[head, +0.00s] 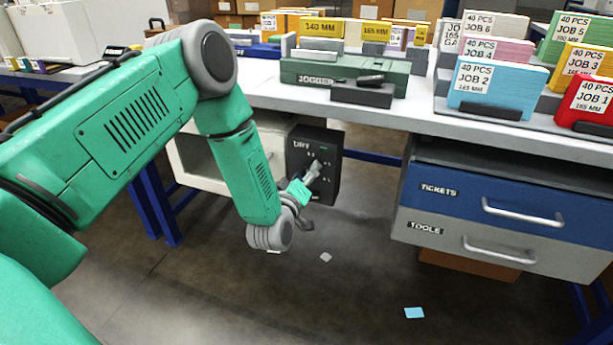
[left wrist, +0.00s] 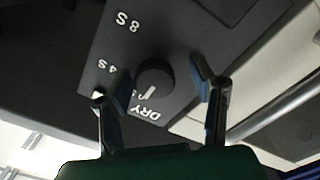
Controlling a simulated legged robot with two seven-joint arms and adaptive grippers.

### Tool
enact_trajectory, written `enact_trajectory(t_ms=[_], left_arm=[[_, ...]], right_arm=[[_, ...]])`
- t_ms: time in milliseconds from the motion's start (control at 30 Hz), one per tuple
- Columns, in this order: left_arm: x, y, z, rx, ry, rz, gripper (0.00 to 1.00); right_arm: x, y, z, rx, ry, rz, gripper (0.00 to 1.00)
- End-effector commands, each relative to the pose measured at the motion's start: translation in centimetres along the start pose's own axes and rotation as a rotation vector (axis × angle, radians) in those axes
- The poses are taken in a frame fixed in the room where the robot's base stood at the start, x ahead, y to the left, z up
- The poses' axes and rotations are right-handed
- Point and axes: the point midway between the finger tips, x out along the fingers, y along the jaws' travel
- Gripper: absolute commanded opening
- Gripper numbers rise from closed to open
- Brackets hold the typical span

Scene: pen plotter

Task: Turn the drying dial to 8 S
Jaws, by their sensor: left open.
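The black control panel marked DRY (head: 330,150) hangs beneath the workbench in the head view. Its round black drying dial (left wrist: 155,76) shows in the left wrist view, with a white mark on the side toward the word DRY. Labels 8 S (left wrist: 128,22) and 4 S (left wrist: 106,65) lie around it, and another label beside the mark is partly hidden. My left gripper (head: 312,174) is open in front of the panel. In the left wrist view its two fingers (left wrist: 160,74) stand on either side of the dial, and I cannot tell if they touch it. My right gripper is not in view.
The white workbench (head: 262,92) overhangs the panel. A drawer unit with TICKETS (head: 460,192) and TOOLS (head: 440,232) drawers stands to the right. Green and black devices (head: 350,75) and card stacks (head: 495,80) sit on top.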

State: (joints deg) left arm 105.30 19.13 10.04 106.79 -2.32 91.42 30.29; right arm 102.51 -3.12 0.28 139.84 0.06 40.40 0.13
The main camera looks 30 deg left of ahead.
Motion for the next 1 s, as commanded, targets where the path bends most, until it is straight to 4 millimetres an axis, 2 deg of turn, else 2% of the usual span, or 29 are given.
enact_trajectory(t_ms=[133,167,200,300,667,1000], left_arm=[[0.0,0.1,0.0,0.001,0.000,0.001,0.51],[0.0,0.1,0.0,0.001,0.000,0.001,0.44],[0.0,0.1,0.0,0.001,0.000,0.001,0.30],[-0.1,0.1,0.0,0.001,0.000,0.001,0.00],[-0.1,0.1,0.0,0.036,-0.002,0.000,0.00],[-0.2,0.2,0.0,0.256,-0.005,-0.001,0.00]], right_arm=[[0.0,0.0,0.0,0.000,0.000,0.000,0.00],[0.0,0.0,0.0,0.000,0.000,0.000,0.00],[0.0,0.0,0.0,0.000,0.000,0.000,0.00],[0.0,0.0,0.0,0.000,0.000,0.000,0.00],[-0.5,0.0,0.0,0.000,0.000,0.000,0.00],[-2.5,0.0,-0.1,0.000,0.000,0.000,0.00]])
